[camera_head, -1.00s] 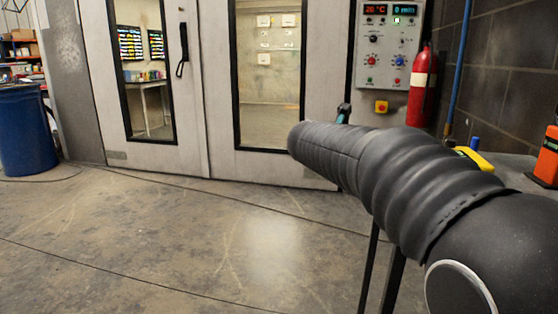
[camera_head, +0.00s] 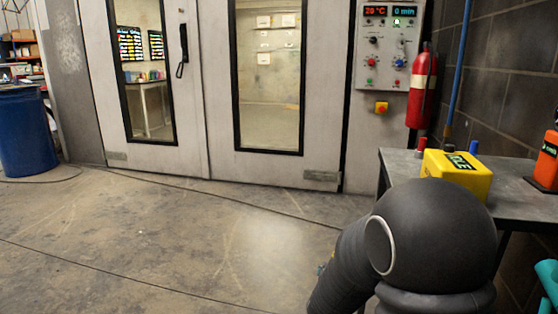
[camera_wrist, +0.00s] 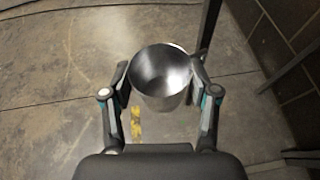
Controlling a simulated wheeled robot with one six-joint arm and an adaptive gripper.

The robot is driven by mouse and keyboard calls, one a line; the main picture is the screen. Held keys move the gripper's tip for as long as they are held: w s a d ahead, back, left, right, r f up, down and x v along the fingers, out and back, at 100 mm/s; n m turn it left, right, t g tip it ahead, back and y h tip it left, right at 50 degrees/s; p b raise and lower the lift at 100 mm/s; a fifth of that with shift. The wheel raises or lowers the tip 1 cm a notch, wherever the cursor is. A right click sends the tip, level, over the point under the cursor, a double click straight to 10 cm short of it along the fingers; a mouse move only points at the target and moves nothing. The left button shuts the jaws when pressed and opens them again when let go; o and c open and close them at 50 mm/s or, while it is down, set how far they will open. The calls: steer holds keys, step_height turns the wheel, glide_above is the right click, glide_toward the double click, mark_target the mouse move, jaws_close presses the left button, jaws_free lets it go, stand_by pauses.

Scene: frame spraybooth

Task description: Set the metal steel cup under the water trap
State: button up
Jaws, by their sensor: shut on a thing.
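The metal steel cup (camera_wrist: 160,98) is in the wrist view, with its open mouth toward the camera and its inside empty. My gripper (camera_wrist: 160,80) is shut on the cup, one finger on each side of it. Concrete floor shows around and beyond the cup. In the head view my gripper and the cup are hidden; only my dark arm shows at the lower right. I cannot make out a water trap for certain in either view.
A grey table (camera_head: 520,202) at the right carries a yellow box (camera_head: 457,176) and an orange item (camera_head: 547,160). A blue pipe (camera_head: 460,65) runs down the brick wall beside a red extinguisher (camera_head: 423,88). A blue drum (camera_head: 27,130) stands left. The middle floor is clear.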

steer(key=shift+s+a+f, duration=0.1)
steer(key=shift+s+f, duration=0.25)
steer(key=shift+f, duration=0.25)
steer(key=shift+s+f, duration=0.35)
steer(key=shift+f, duration=0.2)
steer(key=shift+r, duration=0.1)
